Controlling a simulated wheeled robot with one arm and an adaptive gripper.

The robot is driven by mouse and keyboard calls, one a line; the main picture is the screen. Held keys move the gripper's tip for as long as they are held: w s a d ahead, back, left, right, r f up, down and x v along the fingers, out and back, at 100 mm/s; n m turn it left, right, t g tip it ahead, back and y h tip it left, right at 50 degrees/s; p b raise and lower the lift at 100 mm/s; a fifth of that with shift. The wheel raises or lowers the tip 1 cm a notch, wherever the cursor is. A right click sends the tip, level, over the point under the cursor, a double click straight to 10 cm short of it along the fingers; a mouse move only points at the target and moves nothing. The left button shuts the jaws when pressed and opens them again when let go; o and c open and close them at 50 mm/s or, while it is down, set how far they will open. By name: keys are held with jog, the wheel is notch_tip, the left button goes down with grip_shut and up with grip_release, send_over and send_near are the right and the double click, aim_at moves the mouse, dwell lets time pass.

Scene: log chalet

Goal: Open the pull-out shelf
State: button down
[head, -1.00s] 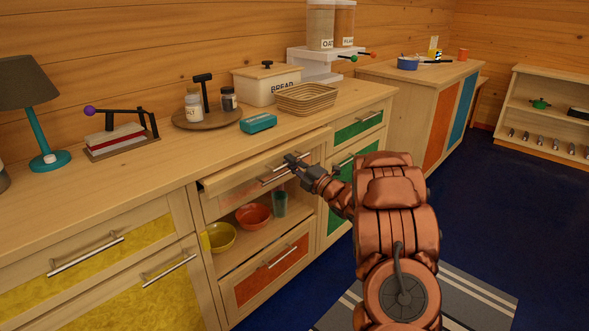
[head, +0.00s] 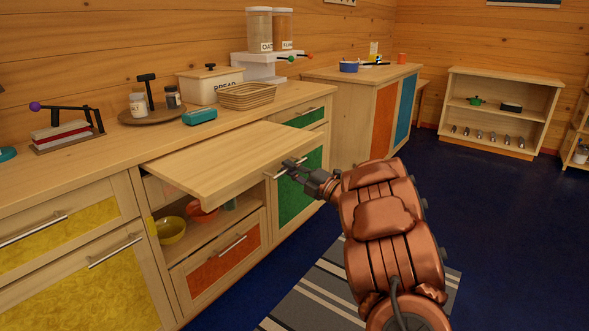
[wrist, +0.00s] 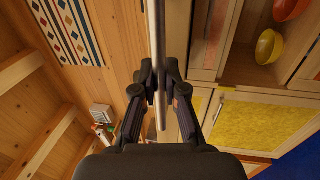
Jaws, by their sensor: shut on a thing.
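The pull-out shelf (head: 215,160) is a flat pale wooden board standing well out from under the countertop, above an open compartment. My gripper (head: 294,166) is at its front edge near the right corner. In the wrist view, my gripper (wrist: 158,82) has its two fingers shut on a grey metal bar handle (wrist: 156,30), which runs between them. Most of the handle is hidden by the fingers in the head view.
Below the shelf are a yellow bowl (head: 171,230) and a partly hidden orange bowl (head: 203,212). An orange drawer (head: 222,258) is closed beneath them. Open floor (head: 500,230) lies to the right.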

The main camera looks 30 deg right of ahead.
jog(key=shift+s+d, duration=0.15)
jog(key=shift+s, duration=0.25)
jog(key=c, duration=1.2)
grip_release()
jog(key=v, duration=1.2)
jog(key=shift+f, duration=0.1)
